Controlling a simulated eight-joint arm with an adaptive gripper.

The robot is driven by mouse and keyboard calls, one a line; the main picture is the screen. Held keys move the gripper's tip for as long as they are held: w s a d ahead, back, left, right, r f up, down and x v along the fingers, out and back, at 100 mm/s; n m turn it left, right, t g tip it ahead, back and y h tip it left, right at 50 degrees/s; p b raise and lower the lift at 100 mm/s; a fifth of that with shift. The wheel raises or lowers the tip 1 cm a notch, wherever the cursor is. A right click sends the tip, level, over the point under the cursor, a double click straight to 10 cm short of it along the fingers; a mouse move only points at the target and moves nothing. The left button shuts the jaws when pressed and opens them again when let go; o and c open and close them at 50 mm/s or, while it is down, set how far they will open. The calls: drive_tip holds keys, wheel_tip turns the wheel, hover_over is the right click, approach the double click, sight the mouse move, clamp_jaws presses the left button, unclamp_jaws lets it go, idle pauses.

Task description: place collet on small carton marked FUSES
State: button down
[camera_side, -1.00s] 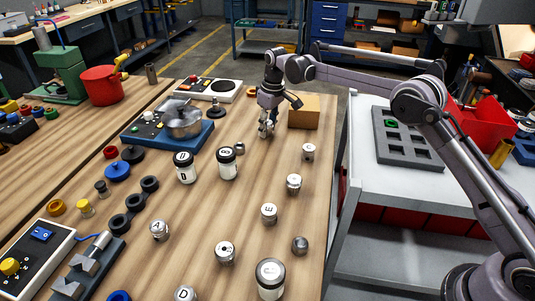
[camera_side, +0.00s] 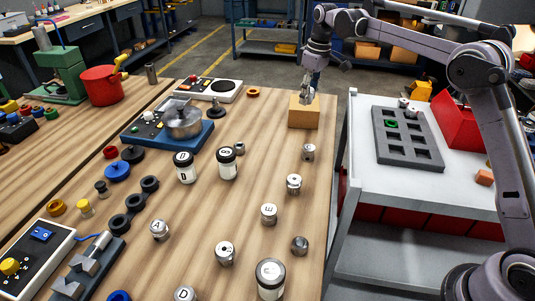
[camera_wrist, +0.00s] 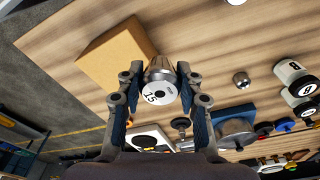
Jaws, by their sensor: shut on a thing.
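My gripper (camera_side: 307,98) is at the top of a plain tan carton (camera_side: 304,116) near the table's far right corner. In the wrist view my gripper (camera_wrist: 157,95) is shut on a silver collet (camera_wrist: 157,72) with a white end face that reads 15. The fingers press on both sides of it. The carton (camera_wrist: 115,55) shows behind and to the left of the collet there. No FUSES mark shows on the faces I see. Whether the collet touches the carton's top I cannot tell.
Several other lettered silver pieces (camera_side: 294,184) and white jars with black lids (camera_side: 227,162) stand on the wooden table. A blue-based device with a metal bowl (camera_side: 184,122) is to the left. A white cart with a grey slotted tray (camera_side: 408,138) is on the right.

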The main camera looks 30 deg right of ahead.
drive_tip(key=s+d+r, duration=0.2)
drive_tip(key=d+r, duration=0.1)
drive_tip(key=d, duration=0.4)
drive_tip(key=s+d+r, duration=0.3)
drive_tip(key=d+r, duration=0.1)
drive_tip(key=d, duration=0.2)
hover_over(312, 107)
drive_tip(key=shift+m, duration=0.4)
drive_tip(key=f, duration=0.7)
drive_tip(key=shift+s, duration=0.35)
drive_tip(key=shift+f, duration=2)
drive_tip(key=shift+f, duration=0.15)
drive_tip(key=c, duration=0.9)
unclamp_jaws()
drive_tip(key=shift+o, duration=0.2)
